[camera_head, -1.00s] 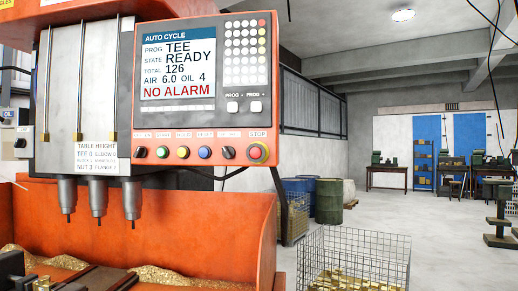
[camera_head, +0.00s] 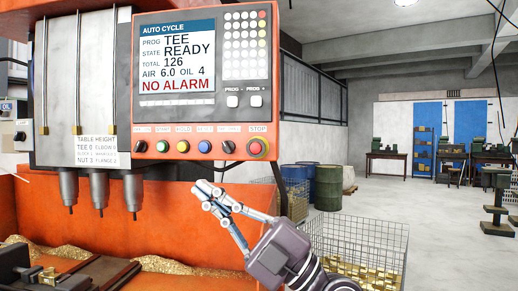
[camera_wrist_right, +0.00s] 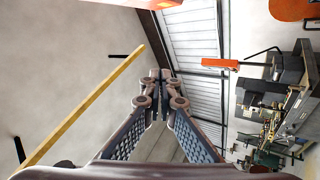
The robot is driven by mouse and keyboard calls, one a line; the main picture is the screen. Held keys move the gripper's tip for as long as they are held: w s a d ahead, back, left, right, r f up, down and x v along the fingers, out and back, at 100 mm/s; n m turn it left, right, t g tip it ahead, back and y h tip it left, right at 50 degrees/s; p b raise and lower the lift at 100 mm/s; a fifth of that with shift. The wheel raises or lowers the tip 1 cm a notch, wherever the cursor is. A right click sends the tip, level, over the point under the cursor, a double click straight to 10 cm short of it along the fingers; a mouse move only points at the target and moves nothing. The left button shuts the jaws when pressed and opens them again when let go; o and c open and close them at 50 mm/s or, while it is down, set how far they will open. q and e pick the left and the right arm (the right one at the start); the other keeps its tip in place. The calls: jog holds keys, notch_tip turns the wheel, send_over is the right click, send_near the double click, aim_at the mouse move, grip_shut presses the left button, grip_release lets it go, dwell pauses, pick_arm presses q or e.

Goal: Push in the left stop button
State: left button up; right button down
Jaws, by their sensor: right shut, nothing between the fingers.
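A red STOP button (camera_head: 258,148) with a yellow ring sits at the right end of the button row on the orange control panel (camera_head: 178,148). It is the only button I can read as STOP, and I cannot tell whether it is pushed in. My right gripper (camera_head: 206,191) is shut and empty, below the panel's lower edge. It is apart from the button, which lies above and to the right of its fingertips. In the right wrist view the closed fingertips (camera_wrist_right: 160,76) show with no button recognisable in front of them. My left gripper is not in view.
Other buttons and knobs, including a green one (camera_head: 163,146), line the panel left of STOP. Drill spindles (camera_head: 101,190) hang above the orange trough (camera_head: 185,215). A wire basket (camera_head: 375,240) and barrels (camera_head: 328,186) stand to the right. Air in front of the panel is clear.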

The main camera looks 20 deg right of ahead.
jog(key=w+d+r+m+t+h, duration=0.1)
jog(key=w+d+r+m+h, duration=0.2)
jog(key=d+h, duration=0.5)
jog(key=w+d+r+m+t+h, duration=0.2)
jog(key=w+d+r+m+h, duration=0.1)
jog(key=w+d+h, duration=0.3)
jog(key=d+h, duration=0.2)
jog(key=d, duration=0.1)
jog(key=shift+w+r, duration=0.15)
jog(key=shift+r, duration=0.25)
jog(key=shift+w, duration=0.1)
